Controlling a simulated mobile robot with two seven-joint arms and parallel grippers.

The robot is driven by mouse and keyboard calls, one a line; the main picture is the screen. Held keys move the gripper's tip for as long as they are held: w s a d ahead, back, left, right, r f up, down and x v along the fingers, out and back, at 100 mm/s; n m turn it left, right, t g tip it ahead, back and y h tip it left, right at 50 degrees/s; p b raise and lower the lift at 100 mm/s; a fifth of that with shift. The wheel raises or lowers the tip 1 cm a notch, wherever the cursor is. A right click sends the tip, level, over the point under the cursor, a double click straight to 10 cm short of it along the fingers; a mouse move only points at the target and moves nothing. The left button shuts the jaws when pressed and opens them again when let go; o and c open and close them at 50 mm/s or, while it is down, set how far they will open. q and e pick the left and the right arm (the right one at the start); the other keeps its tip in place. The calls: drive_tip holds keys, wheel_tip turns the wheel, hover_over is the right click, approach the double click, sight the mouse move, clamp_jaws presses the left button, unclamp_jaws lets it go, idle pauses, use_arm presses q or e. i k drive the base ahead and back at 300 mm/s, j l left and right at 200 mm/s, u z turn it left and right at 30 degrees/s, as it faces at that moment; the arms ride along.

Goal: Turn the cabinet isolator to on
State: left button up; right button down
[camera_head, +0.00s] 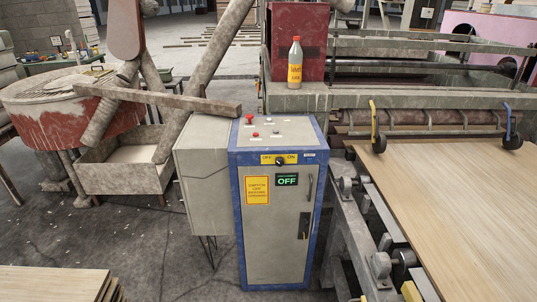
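The control cabinet (270,245) stands upright in the middle of the view, grey with a blue frame. Its isolator (280,160) is a dark round knob on a yellow plate, with OFF at the left and ON at the right. The exact angle of the knob is too small to tell. A dark sign (287,180) below it reads OFF in light green. A yellow label with red text (257,190) is on the door. Neither of my grippers is in view.
Red and white buttons (255,134) sit on the cabinet top. A grey box (204,170) adjoins its left side. A roller machine with a veneer sheet (450,200) stands at the right. A bottle (295,65) stands behind. Floor in front-left is partly clear, beside stacked boards (55,283).

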sight(280, 161)
drive_tip(key=i+j+z, duration=0.4)
drive_tip(key=i+j, duration=0.35)
